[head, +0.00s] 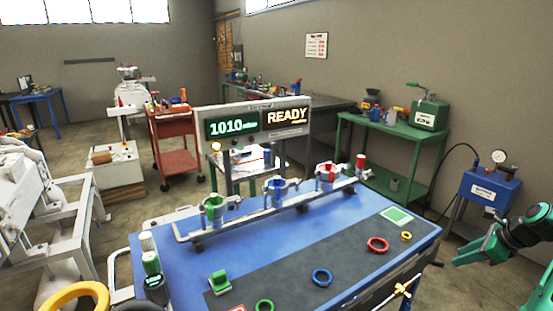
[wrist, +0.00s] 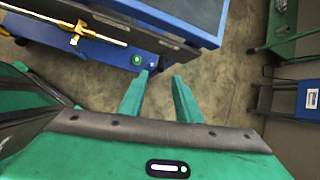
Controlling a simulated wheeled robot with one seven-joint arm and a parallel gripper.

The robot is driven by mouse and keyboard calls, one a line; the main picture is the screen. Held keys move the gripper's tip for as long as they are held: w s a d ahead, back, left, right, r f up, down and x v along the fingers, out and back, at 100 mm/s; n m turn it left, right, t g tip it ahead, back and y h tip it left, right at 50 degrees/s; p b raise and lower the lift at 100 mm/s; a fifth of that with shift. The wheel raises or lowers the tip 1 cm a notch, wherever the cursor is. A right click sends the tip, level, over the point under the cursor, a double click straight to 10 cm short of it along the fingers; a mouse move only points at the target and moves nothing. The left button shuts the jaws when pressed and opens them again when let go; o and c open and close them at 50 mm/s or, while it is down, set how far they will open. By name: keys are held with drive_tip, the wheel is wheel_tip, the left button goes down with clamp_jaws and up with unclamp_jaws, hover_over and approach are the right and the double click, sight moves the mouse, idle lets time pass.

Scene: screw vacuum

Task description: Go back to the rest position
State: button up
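My gripper (head: 478,254) is teal and shows at the right edge of the head view, beside the right end of the blue workbench (head: 165,258). In the wrist view my gripper (wrist: 162,82) has its two fingers apart, with only floor between the tips. Nothing is held. The bench's corner and side show at the upper left of the wrist view (wrist: 195,40). The fingers appear apart from the bench.
The bench bears a red ring (head: 377,245), a blue ring (head: 321,277), a green block (head: 219,281) and a pipe manifold (head: 255,212) with coloured valves. A display (head: 258,123) reads READY. A blue cabinet (head: 488,190) and green table (head: 390,131) stand beyond.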

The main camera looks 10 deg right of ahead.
drive_tip(key=s+a+r+n+g+h, duration=0.1)
drive_tip(key=s+a+r+n+g, duration=0.1)
drive_tip(key=s+a+r+n, duration=0.35)
drive_tip(key=s+a+r+n+g, duration=0.2)
drive_tip(key=s+a+r+n, duration=0.1)
drive_tip(key=a+n, duration=0.55)
drive_tip(key=s+a+r+n+g, duration=0.1)
drive_tip(key=s+a+r+n, duration=0.1)
drive_tip(key=s+a+n, duration=0.2)
drive_tip(key=s+a+r+n+g, duration=0.1)
drive_tip(key=s+a+n, duration=0.3)
drive_tip(key=s, duration=0.5)
drive_tip(key=a+r, duration=0.1)
drive_tip(key=a, duration=0.1)
drive_tip(key=shift+s+a+r+n, duration=0.3)
drive_tip(key=shift+s+r+n, duration=0.05)
drive_tip(key=shift+s+n, duration=0.05)
drive_tip(key=shift+w+f, duration=0.25)
drive_tip(key=shift+w, duration=0.4)
drive_tip(key=shift+c, duration=0.7)
